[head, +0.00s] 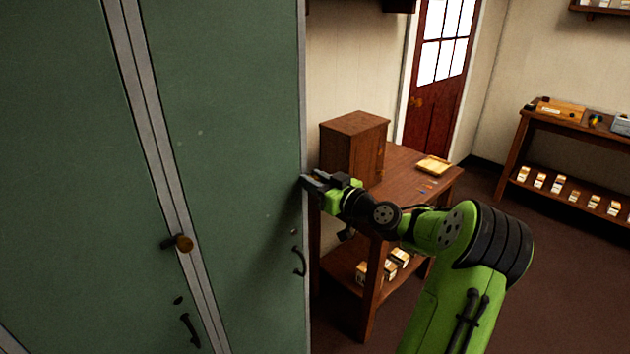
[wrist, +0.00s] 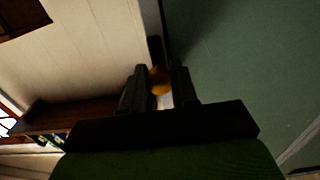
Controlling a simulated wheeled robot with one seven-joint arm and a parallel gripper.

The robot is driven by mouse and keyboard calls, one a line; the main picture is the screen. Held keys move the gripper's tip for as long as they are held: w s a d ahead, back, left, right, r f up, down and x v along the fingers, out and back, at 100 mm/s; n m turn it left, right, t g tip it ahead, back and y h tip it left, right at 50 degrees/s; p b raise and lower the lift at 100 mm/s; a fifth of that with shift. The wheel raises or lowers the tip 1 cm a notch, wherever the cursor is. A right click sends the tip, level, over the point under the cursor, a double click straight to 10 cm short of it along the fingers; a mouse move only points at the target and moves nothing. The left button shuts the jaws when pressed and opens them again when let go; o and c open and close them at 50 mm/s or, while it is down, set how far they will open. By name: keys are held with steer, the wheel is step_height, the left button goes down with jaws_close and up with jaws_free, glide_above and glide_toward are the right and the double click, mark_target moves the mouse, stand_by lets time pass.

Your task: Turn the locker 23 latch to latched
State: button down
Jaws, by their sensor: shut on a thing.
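My gripper (head: 308,183) is at the right edge of the right green locker door (head: 235,130). In the wrist view its two dark fingers (wrist: 160,74) are shut around the brass-coloured knob (wrist: 160,82) of a latch. A dark latch bar (wrist: 154,48) runs from the knob up the picture, along the door's edge. In the head view my fingers hide this latch. No locker number is readable, so I cannot tell from the pictures whether this is locker 23.
A second latch with a brown knob (head: 183,243) sits at the left door's edge. Dark pull handles (head: 299,261) are lower on the doors. A wooden table (head: 405,175) with a wooden cabinet (head: 352,150) stands close behind my gripper. Open floor lies to the right.

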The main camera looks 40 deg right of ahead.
steer(key=shift+m, duration=0.3)
steer(key=m+p, duration=0.1)
steer(key=m, duration=0.2)
steer(key=shift+m, duration=0.3)
steer(key=m+p, duration=0.1)
steer(key=m, duration=0.3)
steer(key=shift+d+m+p, duration=0.1)
steer(key=shift+m+p, duration=0.2)
steer(key=shift+p, duration=0.05)
steer(key=m+p, duration=0.3)
steer(key=m, duration=0.2)
steer(key=shift+f+m+p, duration=0.15)
steer(key=shift+m+p, duration=1.2)
steer(key=shift+m, duration=0.65)
steer(key=c, duration=0.9)
jaws_free()
